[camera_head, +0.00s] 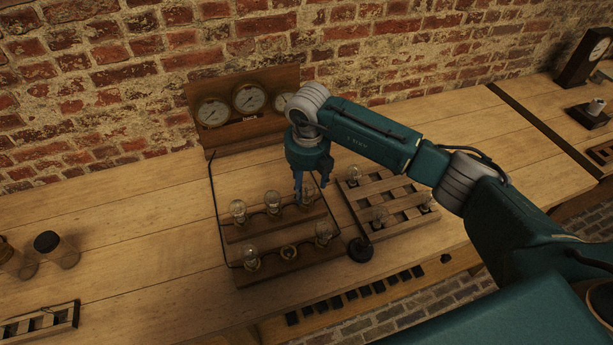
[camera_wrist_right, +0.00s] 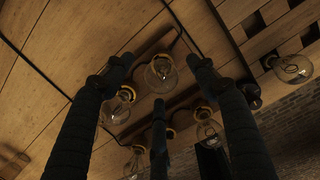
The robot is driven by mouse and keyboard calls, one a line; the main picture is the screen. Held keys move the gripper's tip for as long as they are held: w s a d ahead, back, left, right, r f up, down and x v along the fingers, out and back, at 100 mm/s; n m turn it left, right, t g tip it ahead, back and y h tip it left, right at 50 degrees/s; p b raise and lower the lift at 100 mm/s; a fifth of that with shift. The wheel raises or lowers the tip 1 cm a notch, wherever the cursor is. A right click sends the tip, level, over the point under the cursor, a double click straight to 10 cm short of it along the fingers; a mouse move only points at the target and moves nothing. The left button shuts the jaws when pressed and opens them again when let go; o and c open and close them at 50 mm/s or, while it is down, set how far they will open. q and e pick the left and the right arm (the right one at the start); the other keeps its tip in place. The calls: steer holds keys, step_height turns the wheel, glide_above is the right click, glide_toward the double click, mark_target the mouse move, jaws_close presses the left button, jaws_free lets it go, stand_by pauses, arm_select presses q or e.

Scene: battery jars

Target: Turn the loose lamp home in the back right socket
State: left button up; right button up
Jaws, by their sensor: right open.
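The lamp board (camera_head: 281,273) is a wooden base with two rows of sockets. Clear glass lamps stand in the back left (camera_head: 238,209), back middle (camera_head: 273,200) and back right (camera_head: 308,193) sockets. The front row has lamps at left (camera_head: 251,259) and right (camera_head: 323,232); its middle socket (camera_head: 288,252) looks empty. My right gripper (camera_head: 311,186) points down over the back right lamp, with its fingers spread around it. In the right wrist view this lamp (camera_wrist_right: 161,72) lies between the open dark fingers (camera_wrist_right: 160,80); whether any touches it I cannot tell. My left gripper is out of view.
A panel with three gauges (camera_head: 249,98) stands behind the board. A slatted rack (camera_head: 360,196) with lamps is close on the right, and a black round-based thing (camera_head: 360,250) stands in front of it. Jars (camera_head: 62,254) stand at far left.

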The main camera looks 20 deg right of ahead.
steer(key=c, duration=1.4)
steer(key=shift+m, duration=0.7)
steer(key=m, duration=0.4)
steer(key=shift+s+a+h+p, duration=0.15)
steer(key=shift+a+h+p, duration=0.05)
steer(key=shift+h+p, duration=0.2)
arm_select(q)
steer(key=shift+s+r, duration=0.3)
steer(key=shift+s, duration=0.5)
arm_select(e)
steer(key=shift+m, duration=0.5)
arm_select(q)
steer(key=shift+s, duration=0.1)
